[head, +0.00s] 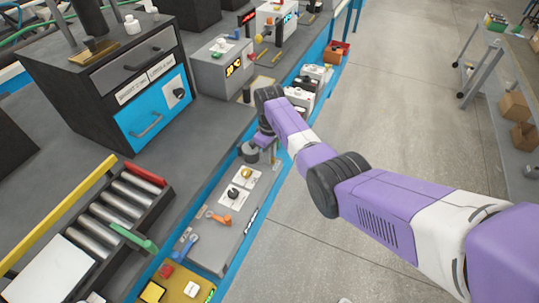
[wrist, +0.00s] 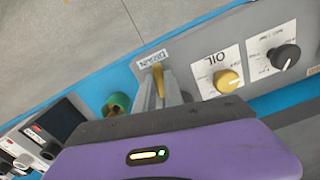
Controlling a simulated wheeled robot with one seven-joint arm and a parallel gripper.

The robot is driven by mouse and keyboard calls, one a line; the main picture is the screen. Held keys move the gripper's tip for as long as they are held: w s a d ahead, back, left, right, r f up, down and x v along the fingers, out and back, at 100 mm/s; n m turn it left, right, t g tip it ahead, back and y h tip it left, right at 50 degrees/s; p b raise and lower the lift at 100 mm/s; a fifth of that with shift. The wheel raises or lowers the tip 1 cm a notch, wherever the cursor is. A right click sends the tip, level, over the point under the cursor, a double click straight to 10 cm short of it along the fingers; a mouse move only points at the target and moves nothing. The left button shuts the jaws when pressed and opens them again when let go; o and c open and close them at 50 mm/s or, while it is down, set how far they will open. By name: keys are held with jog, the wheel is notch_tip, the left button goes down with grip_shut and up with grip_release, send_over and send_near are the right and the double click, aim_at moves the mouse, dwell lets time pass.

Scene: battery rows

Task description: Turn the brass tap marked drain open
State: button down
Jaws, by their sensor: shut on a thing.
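The brass tap (wrist: 158,76) shows in the wrist view as a narrow yellow-brass handle beside a white label reading DRAIN (wrist: 152,59). It sits on a grey panel (wrist: 203,38). My gripper (wrist: 160,86) is shut on the handle, with one finger on each side of it. The fingers hide much of the tap's body, so its exact turn is hard to tell. In the head view my gripper (head: 264,141) is at the far end of the grey panel (head: 205,252), and I cannot make out the tap there.
Beside the tap are a yellow knob marked OIL (wrist: 227,81) and a black knob (wrist: 285,57). A green round fitting (wrist: 117,103) is on its other side. Open floor (head: 310,240) lies right.

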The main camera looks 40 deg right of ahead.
jog(key=shift+n, duration=1.2)
jog(key=c, duration=1.4)
grip_release()
jog(key=shift+c, duration=0.2)
jog(key=shift+r, duration=3.9)
